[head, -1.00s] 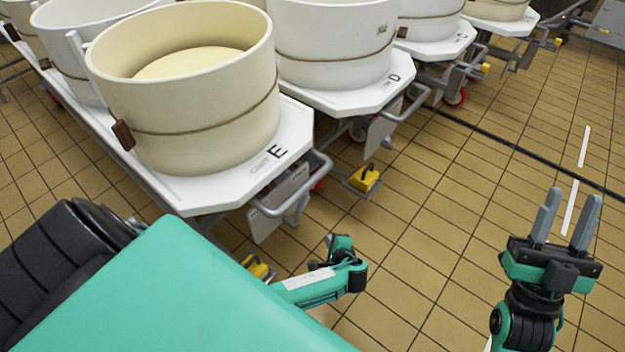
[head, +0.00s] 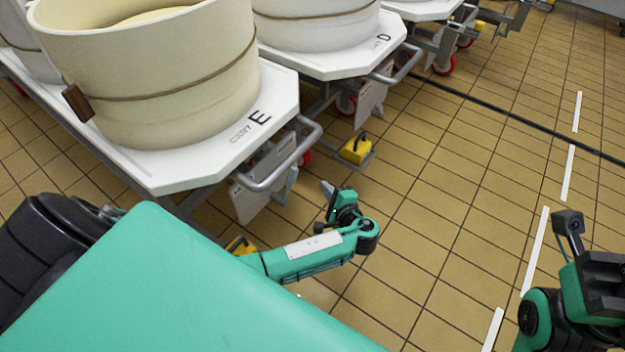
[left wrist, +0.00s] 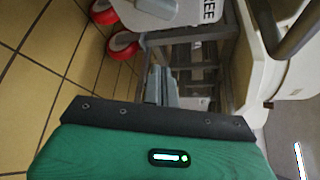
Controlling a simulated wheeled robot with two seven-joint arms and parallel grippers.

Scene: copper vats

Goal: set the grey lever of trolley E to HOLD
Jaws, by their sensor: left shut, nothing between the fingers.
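Trolley E (head: 215,160) is a white platform marked E, bearing a cream vat (head: 160,80), at the left of the head view. A grey tube handle (head: 300,155) and a grey plate (head: 258,190) are at its near right end. My right gripper (head: 600,285) is cut off at the right edge, fingers unseen.
Trolley D (head: 345,55) stands behind E, with a yellow pedal (head: 355,148) low at its end. Another yellow part (head: 240,245) is partly hidden by my left arm. Red wheels (left wrist: 123,45) show in the left wrist view. The tiled floor (head: 450,200) to the right is open.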

